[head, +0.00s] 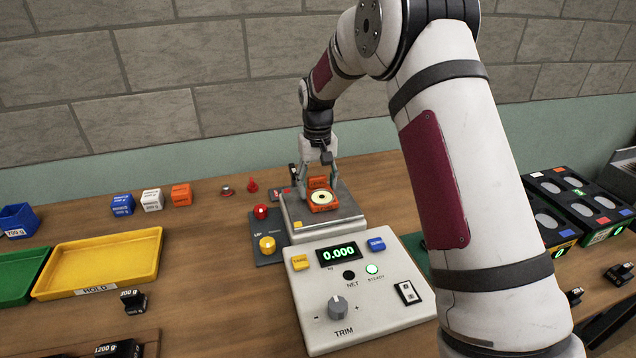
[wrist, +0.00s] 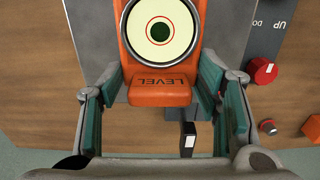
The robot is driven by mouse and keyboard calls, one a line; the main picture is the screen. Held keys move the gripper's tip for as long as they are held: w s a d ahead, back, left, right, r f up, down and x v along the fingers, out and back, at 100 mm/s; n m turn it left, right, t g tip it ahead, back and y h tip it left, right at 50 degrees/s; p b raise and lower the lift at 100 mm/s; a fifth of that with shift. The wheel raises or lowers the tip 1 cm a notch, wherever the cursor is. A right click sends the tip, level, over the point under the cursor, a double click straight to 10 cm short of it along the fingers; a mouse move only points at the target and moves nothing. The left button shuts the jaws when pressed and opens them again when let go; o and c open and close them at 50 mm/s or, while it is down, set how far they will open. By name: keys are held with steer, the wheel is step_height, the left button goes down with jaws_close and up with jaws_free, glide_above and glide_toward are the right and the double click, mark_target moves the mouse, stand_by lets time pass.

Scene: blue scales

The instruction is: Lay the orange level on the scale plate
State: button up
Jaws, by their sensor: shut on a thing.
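The orange level (head: 322,199) has a round white dial with a dark centre and is over the scale plate (head: 340,221) in the head view. In the wrist view the level (wrist: 160,92) shows its dial at the top and the word LEVEL on its near block. My gripper (head: 317,188) is shut on the level, with one finger on each side of it; the gripper also shows in the wrist view (wrist: 160,88). I cannot tell whether the level touches the plate.
A red knob (head: 261,212) and a yellow knob (head: 267,244) stand left of the plate. A yellow HOLD tray (head: 97,291) lies at the left. Blue, white and orange blocks (head: 152,200) stand behind it. Black units (head: 575,205) are at the right.

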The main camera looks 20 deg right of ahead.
steer(key=shift+f, duration=0.1)
steer(key=o, duration=1.2)
